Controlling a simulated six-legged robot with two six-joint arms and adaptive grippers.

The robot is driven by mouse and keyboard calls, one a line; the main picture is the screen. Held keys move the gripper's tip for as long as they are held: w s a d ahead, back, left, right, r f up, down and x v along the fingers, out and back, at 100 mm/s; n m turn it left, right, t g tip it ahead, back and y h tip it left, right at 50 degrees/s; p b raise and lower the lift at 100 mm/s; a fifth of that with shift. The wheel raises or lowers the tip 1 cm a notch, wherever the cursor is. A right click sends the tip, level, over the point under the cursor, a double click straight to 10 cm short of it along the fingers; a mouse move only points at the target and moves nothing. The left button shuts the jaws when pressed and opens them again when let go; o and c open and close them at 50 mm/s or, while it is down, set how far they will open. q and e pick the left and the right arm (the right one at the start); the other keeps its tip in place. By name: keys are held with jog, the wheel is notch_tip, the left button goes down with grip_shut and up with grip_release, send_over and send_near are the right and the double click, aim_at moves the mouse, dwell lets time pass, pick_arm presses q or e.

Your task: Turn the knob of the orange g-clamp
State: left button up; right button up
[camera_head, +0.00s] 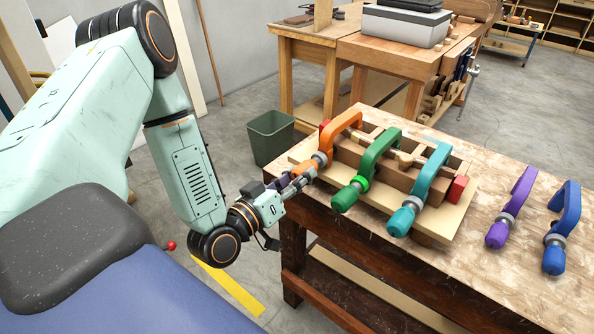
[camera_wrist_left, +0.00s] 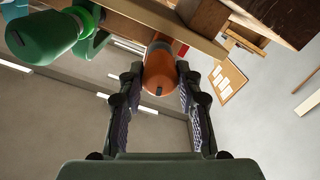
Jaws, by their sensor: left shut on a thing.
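The orange g-clamp (camera_head: 341,126) is the leftmost of the clamps on the wooden lamination piece on the bench. Its orange knob (camera_wrist_left: 159,74) points toward me and hangs over the near left bench edge. My left gripper (camera_head: 299,178) reaches it from the lower left. In the left wrist view the two fingers (camera_wrist_left: 160,86) lie on either side of the knob, shut on it near their tips. In the head view the fingers partly hide the knob. My right gripper is in neither view.
Close right of the orange clamp stand a green clamp (camera_head: 381,158) and a teal clamp (camera_head: 432,172). Purple (camera_head: 517,205) and blue (camera_head: 565,212) clamps lie farther right on the workbench (camera_head: 490,275). A grey-green bin (camera_head: 270,138) stands on the floor behind the gripper.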

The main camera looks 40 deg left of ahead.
pick_arm(q)
jog(key=m, duration=0.1)
jog(key=m+p, duration=0.1)
jog(key=m, duration=0.1)
jog(key=m+p, duration=0.1)
jog(key=shift+r+m, duration=0.25)
jog(key=shift+m, duration=0.05)
jog(key=m+p, duration=0.3)
jog(key=m, duration=0.1)
jog(key=shift+m+p, duration=0.3)
jog(key=m+p, duration=0.3)
jog(key=m, duration=0.1)
jog(key=shift+r+m, duration=0.1)
jog(key=shift+m, duration=0.2)
jog(key=m+p, duration=0.4)
jog(key=shift+w+d, duration=0.1)
jog(key=m+p, duration=0.3)
jog(key=m, duration=0.1)
jog(key=m+p, duration=0.3)
jog(key=m, duration=0.1)
jog(key=shift+m, duration=0.3)
jog(key=m+p, duration=0.2)
jog(key=m, duration=0.1)
jog(key=shift+m, duration=0.3)
jog(key=shift+w+m+p, duration=0.1)
jog(key=shift+m+p, duration=0.65)
jog(key=shift+m, duration=0.95)
